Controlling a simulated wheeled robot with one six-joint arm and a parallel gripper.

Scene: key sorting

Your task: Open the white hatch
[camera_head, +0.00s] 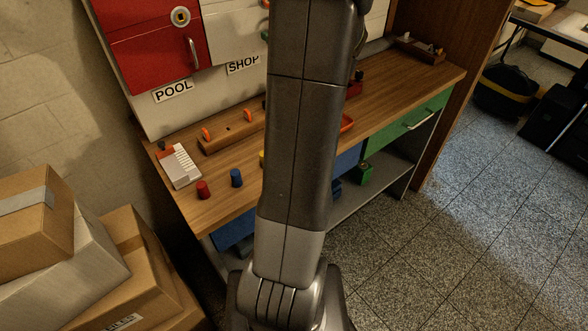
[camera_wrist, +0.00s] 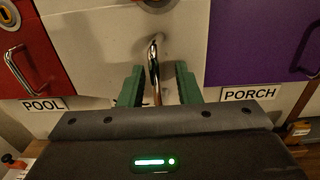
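The white hatch (camera_wrist: 90,35) fills the middle of the wrist view, between a red door and a purple door. Its upright metal handle (camera_wrist: 153,62) stands out from its face, below a round metal lock (camera_wrist: 156,3). My gripper (camera_wrist: 160,78) has its two green fingers on either side of the handle, with gaps visible, so it is open around it. The handle's lower end is hidden behind the gripper body. The hatch looks closed.
The red door (camera_head: 150,45) hangs left, above the POOL label (camera_head: 173,91); the purple door (camera_wrist: 250,40) is right, above PORCH (camera_wrist: 250,92). Boxes (camera_head: 100,265) stand left.

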